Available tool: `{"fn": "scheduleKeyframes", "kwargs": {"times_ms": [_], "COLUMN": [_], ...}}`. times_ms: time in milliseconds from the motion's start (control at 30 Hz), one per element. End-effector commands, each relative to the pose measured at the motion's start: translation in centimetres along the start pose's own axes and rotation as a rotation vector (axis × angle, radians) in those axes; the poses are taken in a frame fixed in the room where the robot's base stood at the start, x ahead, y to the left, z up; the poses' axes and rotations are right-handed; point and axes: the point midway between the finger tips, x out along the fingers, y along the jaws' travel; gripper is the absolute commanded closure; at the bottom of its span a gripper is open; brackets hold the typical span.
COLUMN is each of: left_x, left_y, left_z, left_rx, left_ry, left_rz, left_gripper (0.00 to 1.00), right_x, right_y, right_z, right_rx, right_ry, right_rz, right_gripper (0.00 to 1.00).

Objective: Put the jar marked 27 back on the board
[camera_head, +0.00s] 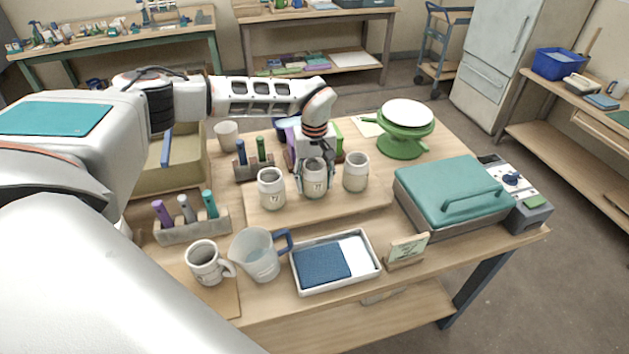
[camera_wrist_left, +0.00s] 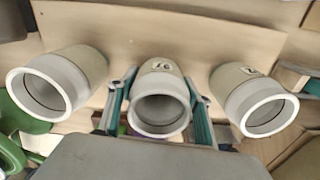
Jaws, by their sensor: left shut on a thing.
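My left gripper (camera_head: 315,186) points down and is shut on the middle jar (camera_head: 316,171), a pale jar with a grey collar and a dark number. The fingers clasp its two sides in the left wrist view (camera_wrist_left: 160,105). The jar is upright at the wooden board (camera_head: 330,212), between a left jar (camera_head: 271,190) and a right jar (camera_head: 356,174), in line with both. I cannot tell whether its base touches the board. The numbers are too small to read surely. My right gripper is not in view.
A jug (camera_head: 257,257), a mug (camera_head: 206,264) and a tray with a blue cloth (camera_head: 322,265) stand in front. A teal-lidded box (camera_head: 452,195) is at the right, a green banding wheel (camera_head: 403,135) behind. Tool holders (camera_head: 192,224) stand at the left.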

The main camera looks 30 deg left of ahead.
Motion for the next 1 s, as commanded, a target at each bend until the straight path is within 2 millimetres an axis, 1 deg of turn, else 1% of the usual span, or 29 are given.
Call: {"fn": "scheduleKeyframes", "kwargs": {"times_ms": [167,200,233,267,567,667,767,867,1000], "left_x": [0.2,0.2,0.2,0.2,0.2,-0.2,-1.4,-3.2,-6.2], "left_y": [0.0,0.0,0.0,0.0,0.0,0.0,0.1,0.1,0.1], "left_z": [0.0,0.0,0.0,0.0,0.0,0.0,-0.1,-0.1,-0.1], "left_rx": [0.0,0.0,0.0,0.0,0.0,0.0,0.0,0.001,0.001], "left_ry": [0.0,-0.001,-0.001,-0.001,-0.001,0.001,0.002,0.003,0.004], "left_rz": [0.0,-0.001,-0.001,-0.001,-0.001,0.001,0.002,0.003,0.003], "left_gripper": [0.81,0.43,0.35,0.34,0.34,0.34,0.34,0.34,0.34], "right_x": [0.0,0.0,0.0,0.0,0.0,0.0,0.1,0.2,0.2], "right_y": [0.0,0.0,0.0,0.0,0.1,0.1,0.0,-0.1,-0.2], "right_z": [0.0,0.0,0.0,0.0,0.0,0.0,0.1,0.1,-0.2], "right_rx": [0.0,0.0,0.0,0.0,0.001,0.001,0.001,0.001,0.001], "right_ry": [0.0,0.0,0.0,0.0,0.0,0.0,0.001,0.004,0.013], "right_rz": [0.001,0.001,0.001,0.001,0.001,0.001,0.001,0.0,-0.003], "right_gripper": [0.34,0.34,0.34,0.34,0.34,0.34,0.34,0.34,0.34]}}
